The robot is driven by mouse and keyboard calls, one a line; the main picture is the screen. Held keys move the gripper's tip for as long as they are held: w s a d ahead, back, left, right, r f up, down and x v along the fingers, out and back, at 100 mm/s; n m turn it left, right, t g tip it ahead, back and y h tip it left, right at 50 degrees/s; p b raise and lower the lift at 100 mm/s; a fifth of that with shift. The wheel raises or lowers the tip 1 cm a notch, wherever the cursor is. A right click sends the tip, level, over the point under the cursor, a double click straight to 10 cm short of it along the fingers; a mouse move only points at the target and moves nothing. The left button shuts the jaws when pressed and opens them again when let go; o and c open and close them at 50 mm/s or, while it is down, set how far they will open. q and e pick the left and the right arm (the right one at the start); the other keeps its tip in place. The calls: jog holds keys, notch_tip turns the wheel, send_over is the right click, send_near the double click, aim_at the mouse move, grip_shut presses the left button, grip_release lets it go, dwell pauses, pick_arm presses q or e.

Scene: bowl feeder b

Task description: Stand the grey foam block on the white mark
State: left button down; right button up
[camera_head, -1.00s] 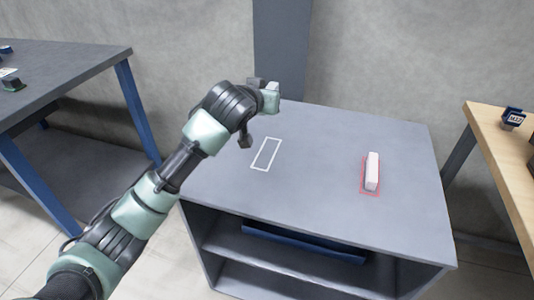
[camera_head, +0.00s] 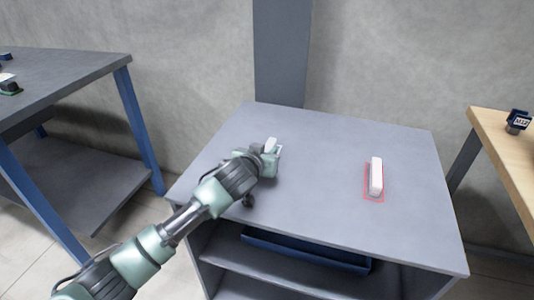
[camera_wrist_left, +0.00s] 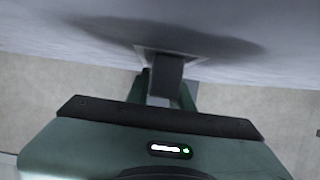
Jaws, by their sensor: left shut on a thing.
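My left gripper (camera_head: 268,150) is over the left part of the grey table top, at the white mark (camera_head: 281,148). The gripper and wrist cover most of the mark in the head view; only a bit of its far edge shows. In the left wrist view, the gripper is shut on the grey foam block (camera_wrist_left: 165,73), which sits between the two green fingers. The block's far end is within or very close to the mark's outline, with a dark shadow around it. I cannot tell whether it touches the table. My right gripper is not in view.
The table top between is clear. A blue tray (camera_head: 305,251) is on the shelf below. Other tables stand at left and right.

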pick_arm(q)
jog(key=c, duration=1.2)
grip_release()
jog(key=shift+c, duration=0.2)
jog(key=shift+s+r, duration=0.1)
jog(key=shift+s, duration=0.1)
jog(key=p+v, duration=0.2)
jog(key=v, duration=0.9)
jog(key=shift+s+a+r, duration=0.1)
jog(key=shift+s+r, duration=0.05)
jog(key=shift+s, duration=0.15)
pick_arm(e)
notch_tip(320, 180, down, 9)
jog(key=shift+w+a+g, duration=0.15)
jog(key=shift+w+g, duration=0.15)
